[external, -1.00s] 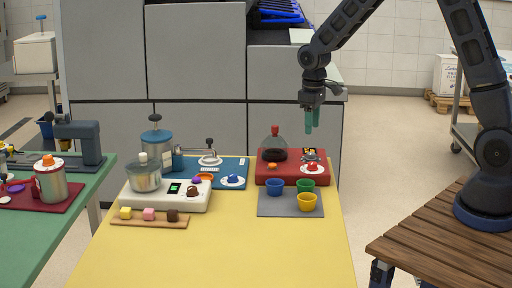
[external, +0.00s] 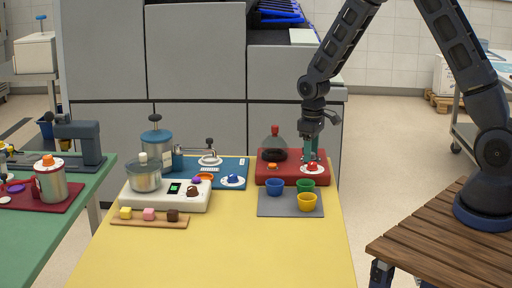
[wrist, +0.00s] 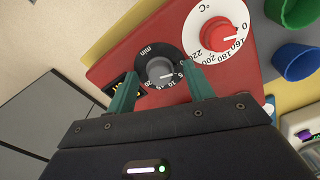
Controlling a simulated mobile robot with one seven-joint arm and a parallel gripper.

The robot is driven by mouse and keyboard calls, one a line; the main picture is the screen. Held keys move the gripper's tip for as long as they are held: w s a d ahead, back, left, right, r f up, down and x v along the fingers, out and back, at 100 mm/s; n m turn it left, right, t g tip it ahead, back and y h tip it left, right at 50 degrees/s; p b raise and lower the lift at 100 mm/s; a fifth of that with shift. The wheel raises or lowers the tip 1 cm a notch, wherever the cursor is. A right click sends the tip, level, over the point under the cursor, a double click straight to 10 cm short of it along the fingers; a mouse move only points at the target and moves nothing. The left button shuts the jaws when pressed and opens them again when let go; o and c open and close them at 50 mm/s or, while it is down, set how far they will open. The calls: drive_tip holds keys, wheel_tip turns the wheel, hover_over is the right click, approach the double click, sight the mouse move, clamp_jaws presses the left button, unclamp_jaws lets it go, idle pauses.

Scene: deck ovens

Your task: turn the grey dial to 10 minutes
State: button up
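The grey dial (wrist: 160,71) sits on a black disc marked "min" on the red base (wrist: 120,63). In the wrist view it lies between the tips of my gripper's two green fingers (wrist: 163,86). My gripper is open, with a finger on each side of the dial and visible gaps; I cannot tell whether either touches it. The minute numbers are small and partly covered, so the setting is not clearly readable. In the external view my gripper (external: 311,149) is down at the back right of the red base (external: 290,181) and hides the dial.
A red dial on a white °C disc (wrist: 217,34) is close beside the grey one. Blue (external: 275,187), green (external: 306,186) and yellow (external: 307,202) cups stand in front. The yellow table front is clear.

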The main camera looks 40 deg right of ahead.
drive_tip(key=c, duration=0.9)
drive_tip(key=shift+m, duration=0.3)
drive_tip(key=m, duration=1)
drive_tip(key=shift+m, duration=1.8)
drive_tip(key=o, duration=0.9)
